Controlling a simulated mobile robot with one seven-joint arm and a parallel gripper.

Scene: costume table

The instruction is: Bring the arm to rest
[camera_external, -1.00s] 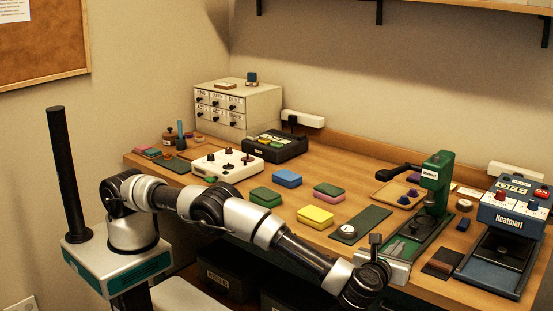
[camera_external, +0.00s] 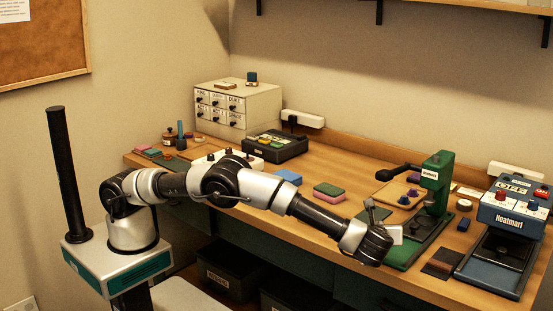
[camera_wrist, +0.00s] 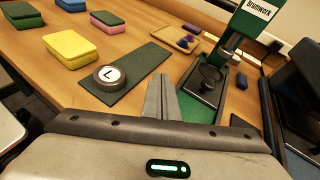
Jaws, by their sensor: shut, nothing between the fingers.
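My gripper (camera_external: 369,208) hangs over the front edge of the table, at the end of my outstretched arm. In the wrist view my gripper (camera_wrist: 162,82) shows its fingers together with nothing between them. They point at the table between a dark green mat (camera_wrist: 138,72) and the green press (camera_wrist: 205,85). The gripper touches nothing that I can see.
The green press (camera_external: 437,180) stands just right of my gripper, with the blue heat press (camera_external: 515,210) beyond it. A round badge marked L (camera_wrist: 109,75) lies on the mat. A yellow box (camera_wrist: 70,47) and a pink-and-green box (camera_wrist: 106,22) are left of it.

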